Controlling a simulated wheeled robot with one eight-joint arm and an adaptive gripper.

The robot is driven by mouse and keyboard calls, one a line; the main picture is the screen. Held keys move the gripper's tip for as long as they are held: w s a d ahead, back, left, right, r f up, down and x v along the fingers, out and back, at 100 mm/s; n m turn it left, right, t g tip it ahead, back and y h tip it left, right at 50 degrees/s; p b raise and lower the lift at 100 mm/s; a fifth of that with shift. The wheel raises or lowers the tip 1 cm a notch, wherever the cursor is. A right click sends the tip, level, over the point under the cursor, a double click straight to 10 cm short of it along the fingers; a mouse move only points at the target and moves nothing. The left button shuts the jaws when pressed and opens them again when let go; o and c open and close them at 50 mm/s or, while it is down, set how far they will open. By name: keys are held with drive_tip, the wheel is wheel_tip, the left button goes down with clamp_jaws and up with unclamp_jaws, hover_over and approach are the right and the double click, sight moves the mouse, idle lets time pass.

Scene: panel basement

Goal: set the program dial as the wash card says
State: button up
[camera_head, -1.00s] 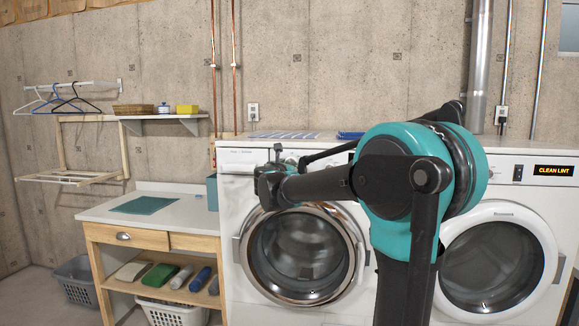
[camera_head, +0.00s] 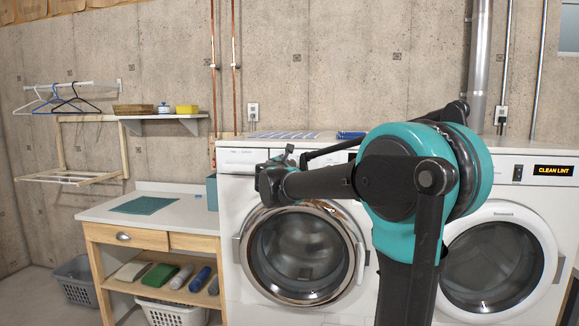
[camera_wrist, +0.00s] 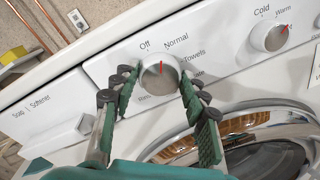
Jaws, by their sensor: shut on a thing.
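In the head view my gripper is at the washer's (camera_head: 229,225) panel, and my arm hides the dial. I cannot make out a readable wash card; a white paper edge (camera_wrist: 315,68) shows at the wrist view's right.
A second dial (camera_wrist: 268,37), marked "Cold" and "Warm", sits to the right on the panel. A soap drawer (camera_wrist: 50,112) is at the left. The round washer door (camera_head: 301,254) is below. The dryer (camera_head: 545,190) to the right displays "CLEAN LINT".

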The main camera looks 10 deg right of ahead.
drive_tip(key=m+y, duration=0.1)
drive_tip(key=m, duration=1)
drive_tip(key=shift+d+f+m, duration=0.1)
drive_tip(key=shift+d+m, duration=0.05)
drive_tip(key=shift+m, duration=0.25)
idle(0.4)
drive_tip(key=o, duration=1.2)
drive_tip(key=shift+c, duration=0.2)
drive_tip(key=v, duration=1.2)
drive_tip(key=shift+s+d, duration=0.1)
drive_tip(key=shift+d, duration=0.05)
